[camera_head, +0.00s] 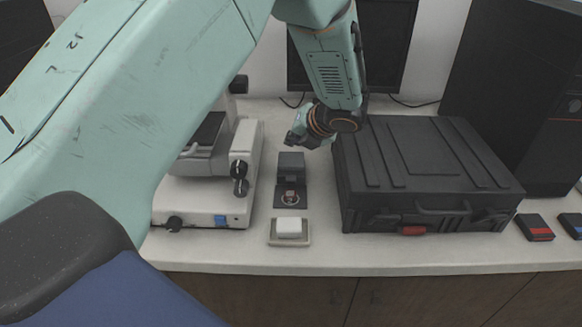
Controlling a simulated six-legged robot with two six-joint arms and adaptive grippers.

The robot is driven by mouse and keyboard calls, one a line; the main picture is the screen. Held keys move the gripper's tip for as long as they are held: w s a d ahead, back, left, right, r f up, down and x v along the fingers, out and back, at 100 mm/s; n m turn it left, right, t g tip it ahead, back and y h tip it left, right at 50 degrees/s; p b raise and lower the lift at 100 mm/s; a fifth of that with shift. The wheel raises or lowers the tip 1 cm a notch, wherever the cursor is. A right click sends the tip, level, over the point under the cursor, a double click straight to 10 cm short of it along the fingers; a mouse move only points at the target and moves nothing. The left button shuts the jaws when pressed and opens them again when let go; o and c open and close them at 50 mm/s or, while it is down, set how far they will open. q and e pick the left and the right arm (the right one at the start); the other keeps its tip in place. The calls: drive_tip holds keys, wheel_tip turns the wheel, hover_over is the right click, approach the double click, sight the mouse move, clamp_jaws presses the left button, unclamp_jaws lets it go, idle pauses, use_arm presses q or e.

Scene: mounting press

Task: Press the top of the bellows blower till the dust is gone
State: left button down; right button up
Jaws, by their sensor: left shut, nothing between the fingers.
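A small dark device (291,163) stands on the counter between the microscope and the black case; it looks like the bellows blower. Its raised block is at the back, and a low dark plate (290,198) with a small reddish and light piece lies in front. My left gripper (294,139) is shut and empty, just above and behind the raised block, apart from it as far as I can tell. Dust is too small to make out. My right gripper is not in view.
A white microscope (205,200) stands on the left. A large black case (430,175) stands close on the right. A small tray (272,241) with a white block (289,227) sits near the front edge. Red-marked (534,228) and blue-marked boxes lie far right.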

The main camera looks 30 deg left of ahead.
sight(289, 157)
use_arm(q)
drive_tip(key=shift+w+f+b, duration=0.1)
drive_tip(key=shift+f+b, duration=0.3)
drive_tip(key=shift+f, duration=0.8)
idle(0.5)
drive_tip(key=shift+f, duration=0.4)
drive_tip(key=shift+f+b, duration=0.5)
drive_tip(key=shift+f, duration=0.35)
idle(1.0)
drive_tip(key=shift+r, duration=0.1)
drive_tip(key=shift+r+p, duration=1.15)
drive_tip(key=shift+p, duration=0.15)
